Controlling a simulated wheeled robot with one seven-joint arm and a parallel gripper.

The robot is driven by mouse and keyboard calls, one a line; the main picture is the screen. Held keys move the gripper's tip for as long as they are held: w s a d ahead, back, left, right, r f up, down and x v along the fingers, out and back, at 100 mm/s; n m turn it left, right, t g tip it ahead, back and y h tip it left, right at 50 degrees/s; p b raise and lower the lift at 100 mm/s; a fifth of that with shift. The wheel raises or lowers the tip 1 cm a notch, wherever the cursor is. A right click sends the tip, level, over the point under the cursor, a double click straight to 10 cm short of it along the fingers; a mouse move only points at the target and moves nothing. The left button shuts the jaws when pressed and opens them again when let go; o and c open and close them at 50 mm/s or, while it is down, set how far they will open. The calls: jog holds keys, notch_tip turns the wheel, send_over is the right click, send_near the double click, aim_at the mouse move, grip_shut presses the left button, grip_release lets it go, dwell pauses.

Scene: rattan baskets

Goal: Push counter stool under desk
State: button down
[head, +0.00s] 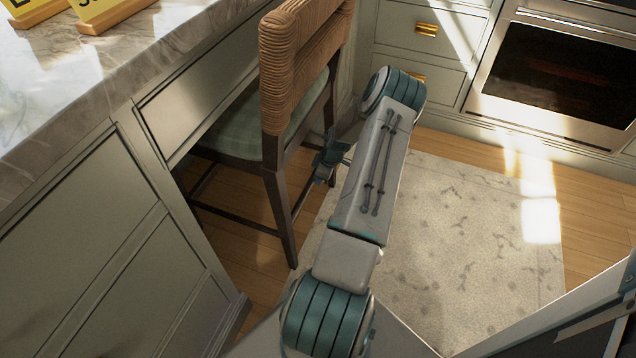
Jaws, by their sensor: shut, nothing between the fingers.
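The counter stool (299,65) has a woven rattan back, a green seat (228,137) and dark wooden legs. It stands upright at the desk opening, its seat partly under the marble desk top (60,95) and its back outside. My gripper (325,172) is beside the stool's near right side, low, just below seat height and close to the legs. Its fingers look shut and hold nothing. Whether it touches the stool I cannot tell. My forearm stands in front of the floor to the right of the stool.
Desk cabinet panels (75,225) flank the opening at the left. Drawers with brass handles (425,29) and an oven (555,75) stand at the back. A patterned rug (470,225) covers clear floor on the right. Yellow signs (95,8) stand on the desk top.

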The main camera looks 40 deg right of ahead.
jog(key=shift+w+a+r, duration=0.15)
jog(key=shift+w+a, duration=0.05)
jog(key=shift+w, duration=0.35)
jog(key=s+d+r+p, duration=0.3)
jog(key=s+r, duration=0.3)
jog(key=r, duration=0.3)
jog(key=shift+s+d+r+p, duration=0.2)
jog(key=shift+p, duration=0.1)
